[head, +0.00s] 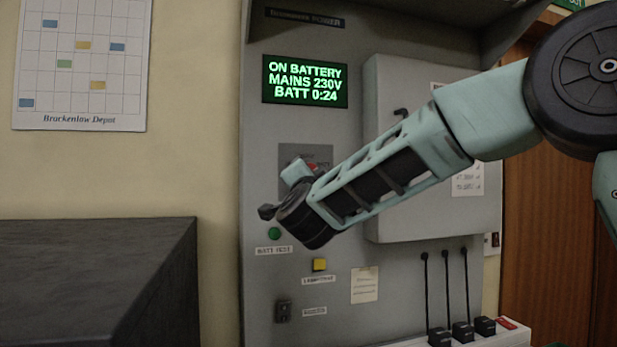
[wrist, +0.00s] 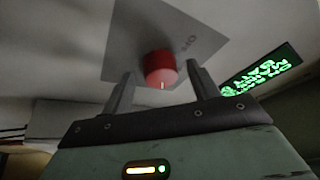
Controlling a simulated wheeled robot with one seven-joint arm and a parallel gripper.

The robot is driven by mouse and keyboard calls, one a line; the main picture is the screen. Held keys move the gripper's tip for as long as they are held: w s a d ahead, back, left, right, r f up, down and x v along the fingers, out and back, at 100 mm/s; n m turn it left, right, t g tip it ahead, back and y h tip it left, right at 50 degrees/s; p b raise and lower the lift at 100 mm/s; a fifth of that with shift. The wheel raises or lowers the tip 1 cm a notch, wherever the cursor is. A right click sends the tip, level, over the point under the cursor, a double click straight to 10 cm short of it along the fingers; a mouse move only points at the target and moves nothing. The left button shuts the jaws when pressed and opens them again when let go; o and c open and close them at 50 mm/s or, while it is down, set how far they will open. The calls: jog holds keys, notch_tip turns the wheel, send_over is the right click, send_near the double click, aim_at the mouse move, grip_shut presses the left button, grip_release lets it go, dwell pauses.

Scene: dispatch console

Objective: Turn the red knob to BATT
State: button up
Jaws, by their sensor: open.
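The red knob (wrist: 160,66) sits on a grey square plate (wrist: 150,35) in the wrist view, between my two fingers. A small pale mark shows on its near edge. A partly hidden label, too small to read surely, is beside it. In the head view only a sliver of red shows on the plate (head: 318,153), behind my gripper. My gripper (head: 281,191) is open, with one finger on each side of the knob in the wrist view; I cannot tell whether they touch it. The green display (head: 305,82) reads ON BATTERY, MAINS 230V, BATT 0:24.
A grey box (head: 400,120) stands out from the panel to the right, behind my arm. A green button (head: 274,234), a yellow button (head: 319,265) and a dark switch (head: 283,311) are below. Black plugs with cables are lower right. A dark cabinet (head: 90,265) stands at left.

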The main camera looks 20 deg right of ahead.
jog(key=b+v, duration=0.4)
jog(key=v, duration=1.3)
